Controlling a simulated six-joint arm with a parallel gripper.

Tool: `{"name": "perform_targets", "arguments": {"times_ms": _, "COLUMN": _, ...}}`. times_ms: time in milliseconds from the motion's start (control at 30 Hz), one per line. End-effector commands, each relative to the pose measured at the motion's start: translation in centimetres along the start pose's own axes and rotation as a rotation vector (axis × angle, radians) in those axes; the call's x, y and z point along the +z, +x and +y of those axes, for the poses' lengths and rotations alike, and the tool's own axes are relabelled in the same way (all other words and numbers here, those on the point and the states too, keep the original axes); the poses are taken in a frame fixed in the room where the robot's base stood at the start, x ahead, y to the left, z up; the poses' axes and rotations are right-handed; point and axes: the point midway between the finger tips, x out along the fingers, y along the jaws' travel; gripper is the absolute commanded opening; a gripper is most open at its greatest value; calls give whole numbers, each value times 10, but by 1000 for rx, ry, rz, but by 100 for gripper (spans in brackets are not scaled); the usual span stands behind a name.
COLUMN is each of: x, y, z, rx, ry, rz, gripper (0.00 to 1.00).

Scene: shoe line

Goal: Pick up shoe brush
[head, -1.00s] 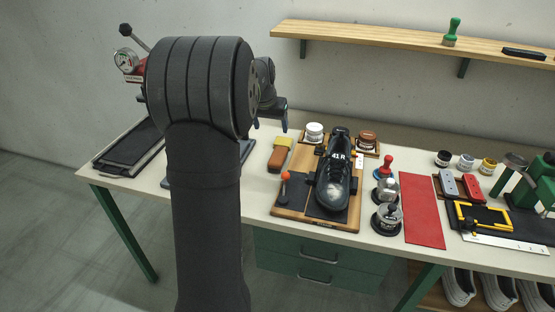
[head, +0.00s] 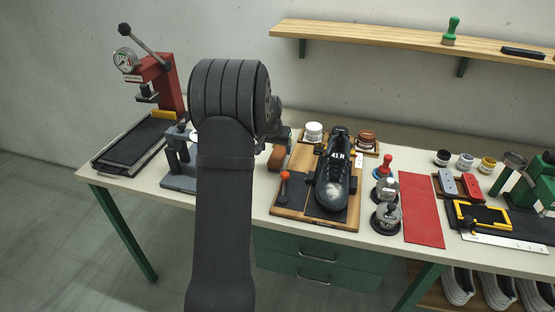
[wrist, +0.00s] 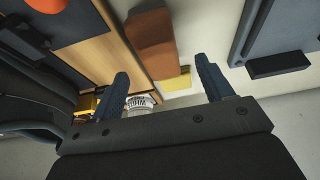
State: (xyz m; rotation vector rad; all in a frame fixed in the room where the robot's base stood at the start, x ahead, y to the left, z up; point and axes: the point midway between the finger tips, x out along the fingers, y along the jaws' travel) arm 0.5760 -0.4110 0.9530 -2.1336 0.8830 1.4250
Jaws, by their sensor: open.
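A brown block (wrist: 152,42), which looks like the shoe brush, lies on the white table beside the wooden shoe board. A yellow piece (wrist: 175,82) shows at its end; I cannot tell whether they are joined. In the head view the brown block (head: 276,158) is partly hidden by my arm. My gripper (wrist: 161,67) is open in the wrist view, its two dark fingers apart with nothing held between them. The brown block lies beyond the fingertips, roughly between them in the picture. In the head view my gripper (head: 285,135) is over the block's far end, partly hidden.
The wooden board (head: 289,209) with a black shoe (head: 333,180) and an orange-topped tool (head: 284,186) stands just right. A grey stand (head: 178,182) and a red press (head: 168,84) are left. A white jar (head: 314,132) stands behind.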

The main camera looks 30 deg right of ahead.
Motion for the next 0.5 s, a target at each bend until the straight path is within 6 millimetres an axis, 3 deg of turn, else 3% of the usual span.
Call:
{"name": "perform_targets", "arguments": {"times_ms": 233, "x": 1, "y": 37, "z": 1, "rx": 0, "ry": 0, "rz": -1, "gripper": 73}}
{"name": "perform_targets", "arguments": {"times_ms": 500, "x": 0, "y": 42, "z": 1, "rx": 0, "ry": 0, "rz": 1, "gripper": 73}}
